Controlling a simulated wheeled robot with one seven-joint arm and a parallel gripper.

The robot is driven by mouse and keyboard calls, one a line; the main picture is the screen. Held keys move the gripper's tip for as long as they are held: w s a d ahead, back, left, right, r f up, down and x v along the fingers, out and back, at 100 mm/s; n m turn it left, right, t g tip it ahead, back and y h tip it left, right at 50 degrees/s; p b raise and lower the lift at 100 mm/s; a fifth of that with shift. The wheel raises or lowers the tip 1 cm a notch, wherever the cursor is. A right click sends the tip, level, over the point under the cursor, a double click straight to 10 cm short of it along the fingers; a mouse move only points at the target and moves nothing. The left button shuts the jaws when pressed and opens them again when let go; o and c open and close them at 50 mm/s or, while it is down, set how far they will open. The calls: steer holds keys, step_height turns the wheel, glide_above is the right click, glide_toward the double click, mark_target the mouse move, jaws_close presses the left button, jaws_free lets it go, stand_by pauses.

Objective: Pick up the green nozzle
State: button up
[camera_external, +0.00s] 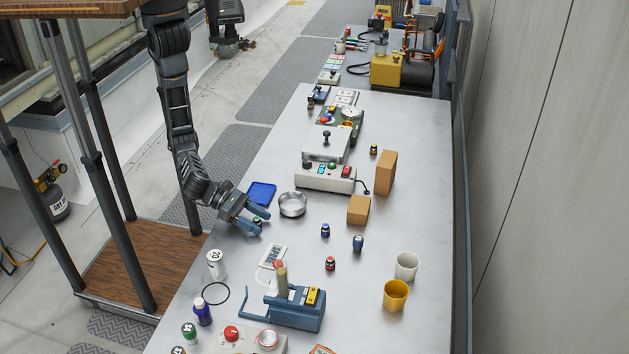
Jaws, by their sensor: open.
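My gripper (262,223) is low over the left edge of the long grey table (390,215), with its blue fingers apart and pointing right. A small dark item with a hint of green, which looks like the green nozzle (257,219), stands between the fingers. The fingers partly hide it, and I cannot tell whether either finger touches it. Similar small items with a blue (325,231) and a red (330,264) marking stand apart to the right.
A blue tray (262,193) and a round metal dish (292,205) lie just beyond my gripper. A white card (273,256) and a blue tool stand (296,312) are nearer the camera. Brown boxes (386,172) and a yellow cup (396,294) stand at the right.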

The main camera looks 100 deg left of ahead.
steer(key=shift+c, duration=0.2)
steer(key=c, duration=1)
steer(key=shift+c, duration=0.2)
